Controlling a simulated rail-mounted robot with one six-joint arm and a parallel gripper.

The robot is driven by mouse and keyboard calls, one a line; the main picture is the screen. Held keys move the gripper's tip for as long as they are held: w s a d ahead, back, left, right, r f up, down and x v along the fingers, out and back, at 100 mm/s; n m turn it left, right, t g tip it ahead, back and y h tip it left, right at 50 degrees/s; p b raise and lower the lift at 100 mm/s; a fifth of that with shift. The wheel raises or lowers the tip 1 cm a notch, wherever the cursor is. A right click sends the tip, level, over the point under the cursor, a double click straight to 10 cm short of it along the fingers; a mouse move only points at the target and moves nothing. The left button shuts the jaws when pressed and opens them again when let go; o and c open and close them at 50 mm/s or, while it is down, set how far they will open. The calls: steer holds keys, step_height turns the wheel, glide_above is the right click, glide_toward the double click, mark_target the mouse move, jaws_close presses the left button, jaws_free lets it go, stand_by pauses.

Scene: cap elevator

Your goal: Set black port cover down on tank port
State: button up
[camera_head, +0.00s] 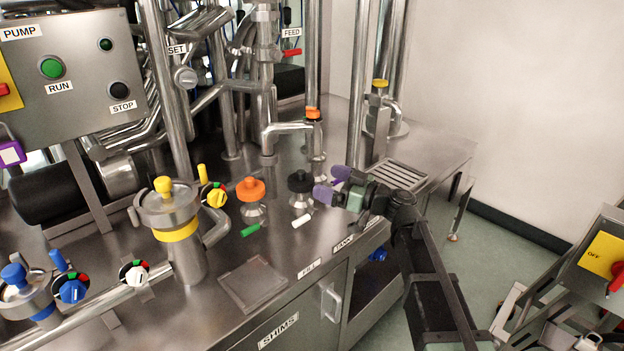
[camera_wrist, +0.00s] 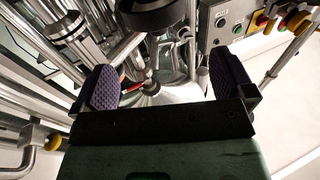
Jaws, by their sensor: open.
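The black port cover (camera_head: 301,181) is a black knob-like cap on top of a short metal port (camera_head: 301,203) on the steel counter, apparently upright on it. A TANK label (camera_head: 343,243) is on the counter edge in front. My gripper (camera_head: 331,184) is just right of the cover, its purple fingertips apart with nothing between them. In the wrist view my gripper (camera_wrist: 164,80) also shows wide open. A dark round form (camera_wrist: 150,12) at its top edge looks like the cover. Whether the cover is fully seated cannot be told.
An orange-capped port (camera_head: 251,190) stands left of the black one. A green plug (camera_head: 250,230) and a white plug (camera_head: 301,222) lie close in front. A yellow-banded canister (camera_head: 173,230), pipes (camera_head: 228,100) and a slotted drain (camera_head: 396,175) surround them. The counter's front right is clear.

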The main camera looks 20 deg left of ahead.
steer(key=v, duration=0.4)
steer(key=shift+f, duration=0.1)
steer(key=shift+w+a, duration=0.1)
